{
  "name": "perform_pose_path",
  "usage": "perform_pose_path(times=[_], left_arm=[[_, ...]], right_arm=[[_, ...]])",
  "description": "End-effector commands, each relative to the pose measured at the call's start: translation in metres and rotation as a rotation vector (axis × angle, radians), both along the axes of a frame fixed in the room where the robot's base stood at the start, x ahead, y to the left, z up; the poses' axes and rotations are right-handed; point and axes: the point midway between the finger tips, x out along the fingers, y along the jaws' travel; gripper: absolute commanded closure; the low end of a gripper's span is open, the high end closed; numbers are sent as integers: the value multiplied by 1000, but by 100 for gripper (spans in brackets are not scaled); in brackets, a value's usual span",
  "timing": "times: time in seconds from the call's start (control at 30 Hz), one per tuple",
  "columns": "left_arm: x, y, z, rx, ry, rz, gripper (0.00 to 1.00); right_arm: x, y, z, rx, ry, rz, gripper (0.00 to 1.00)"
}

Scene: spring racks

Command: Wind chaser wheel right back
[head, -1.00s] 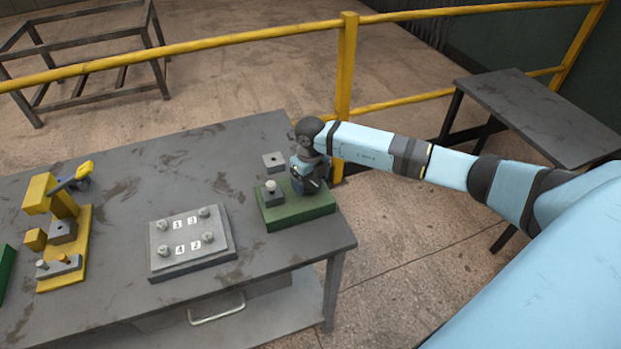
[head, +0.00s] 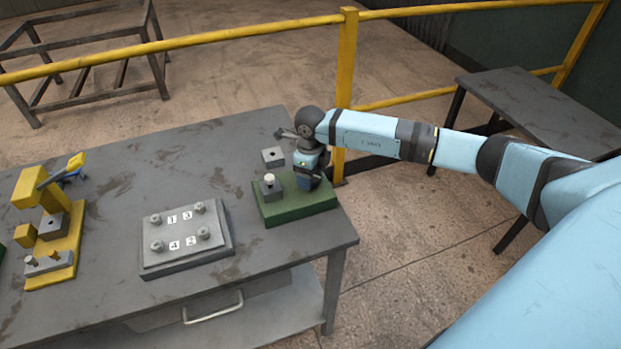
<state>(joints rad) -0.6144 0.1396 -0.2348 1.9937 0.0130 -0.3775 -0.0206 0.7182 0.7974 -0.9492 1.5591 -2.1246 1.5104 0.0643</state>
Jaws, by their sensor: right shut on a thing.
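A green base (head: 298,211) sits at the right end of the grey workbench. On it stands a grey block (head: 270,190) with a pale round knob (head: 269,178) on top. My right gripper (head: 309,182) points down over the right part of this base, beside the block. It is shut on a part there, which I take to be the chaser wheel; gripper and wrist hide the wheel, so its angle cannot be told. A thin grey bar (head: 284,134) shows left of my wrist; what it belongs to is unclear. My left gripper is out of view.
A grey plate (head: 185,263) with several knobs and numbers lies mid-bench. A small holed block (head: 273,156) is behind the green base. A yellow fixture (head: 66,245) with a lever stands left. A yellow rail (head: 347,80) runs behind the bench. Bare benchtop lies between these.

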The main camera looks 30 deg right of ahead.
Motion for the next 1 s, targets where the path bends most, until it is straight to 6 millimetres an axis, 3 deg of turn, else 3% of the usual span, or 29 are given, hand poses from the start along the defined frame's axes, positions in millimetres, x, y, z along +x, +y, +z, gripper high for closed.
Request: perform_pose_path(times=[0.1, 0.4, 0.7, 1.0], left_arm=[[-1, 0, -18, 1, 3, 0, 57], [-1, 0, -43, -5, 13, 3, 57], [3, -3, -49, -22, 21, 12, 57], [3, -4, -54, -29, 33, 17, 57]], right_arm=[[1, -1, -4, -1, -3, 110, 55], [1, -1, -3, -1, -3, 386, 55], [1, 0, -2, -1, -3, 594, 55], [1, 0, 0, 1, -4, 697, 55]])
